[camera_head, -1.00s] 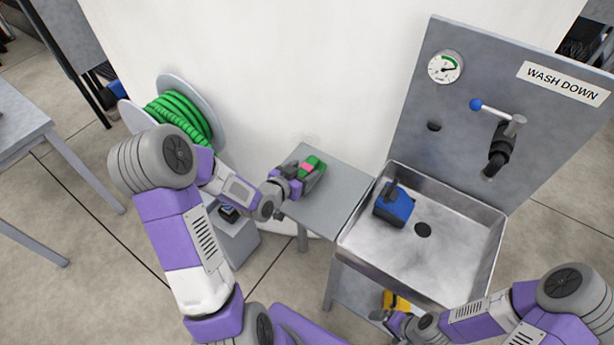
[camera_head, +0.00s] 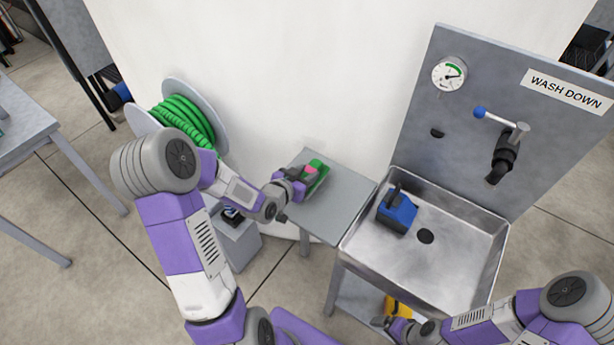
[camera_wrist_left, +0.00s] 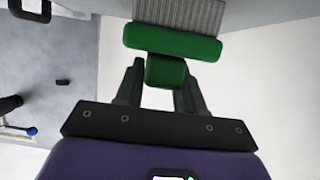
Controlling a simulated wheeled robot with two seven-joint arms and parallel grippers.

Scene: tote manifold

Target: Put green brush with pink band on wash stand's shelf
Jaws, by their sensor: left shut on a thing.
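The green brush with a pink band (camera_head: 317,179) is held in my left gripper (camera_head: 300,185), above or at the grey side surface (camera_head: 345,215) left of the wash stand's sink. I cannot tell whether it touches that surface. In the left wrist view the jaws are shut on the brush's green grip (camera_wrist_left: 165,72), with its grey bristles (camera_wrist_left: 180,14) pointing away. The wash stand (camera_head: 350,255) also has a lower shelf (camera_head: 362,292) under the sink, partly seen. My right gripper (camera_head: 383,322) is near a yellow object at the bottom; its jaws are too small to read.
A blue brush-like object (camera_head: 397,214) lies in the sink. The yellow object (camera_head: 398,308) is low under the sink. A green hose reel (camera_head: 185,118) is at the wall, and a grey box (camera_head: 235,240) stands below my left forearm. Most of the side surface is clear.

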